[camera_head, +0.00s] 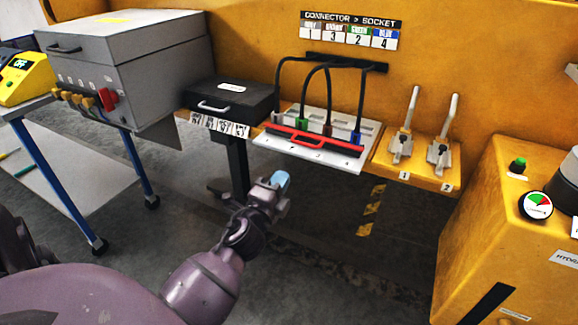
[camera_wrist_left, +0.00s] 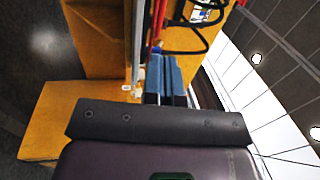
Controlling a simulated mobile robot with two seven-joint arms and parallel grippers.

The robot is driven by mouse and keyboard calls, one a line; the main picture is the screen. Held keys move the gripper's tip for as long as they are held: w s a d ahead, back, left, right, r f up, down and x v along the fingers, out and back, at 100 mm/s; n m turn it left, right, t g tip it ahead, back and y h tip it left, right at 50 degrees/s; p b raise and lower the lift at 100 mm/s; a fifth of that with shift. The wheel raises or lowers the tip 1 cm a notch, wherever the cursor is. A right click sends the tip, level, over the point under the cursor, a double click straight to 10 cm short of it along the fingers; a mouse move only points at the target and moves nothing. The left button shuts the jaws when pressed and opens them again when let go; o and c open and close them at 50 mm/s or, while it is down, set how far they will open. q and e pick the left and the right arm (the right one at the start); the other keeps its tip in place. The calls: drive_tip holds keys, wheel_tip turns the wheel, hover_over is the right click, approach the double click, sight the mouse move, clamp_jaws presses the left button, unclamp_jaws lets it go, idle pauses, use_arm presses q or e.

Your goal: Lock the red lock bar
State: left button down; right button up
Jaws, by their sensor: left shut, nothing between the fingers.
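The red lock bar (camera_head: 340,147), with a red loop handle, lies across the front of the pale socket panel (camera_head: 300,156), in front of the plugged connectors. Its red edge also shows at the top of the left wrist view (camera_wrist_left: 158,22). My left gripper (camera_head: 281,180) has pale blue fingertips and is shut and empty. It is in front of and below the panel, apart from the bar. Its blue fingers (camera_wrist_left: 164,78) show together in the left wrist view. My right gripper is not in view.
Black cables (camera_head: 318,82) loop down to the connectors. A black case (camera_head: 230,100) stands left of the panel, and two toggle clamps (camera_head: 404,142) stand to its right. A yellow machine with a gauge (camera_head: 537,205) is at the right. The floor below the panel looks clear.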

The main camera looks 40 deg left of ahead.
use_arm(q)
drive_tip(key=shift+v, duration=1.75)
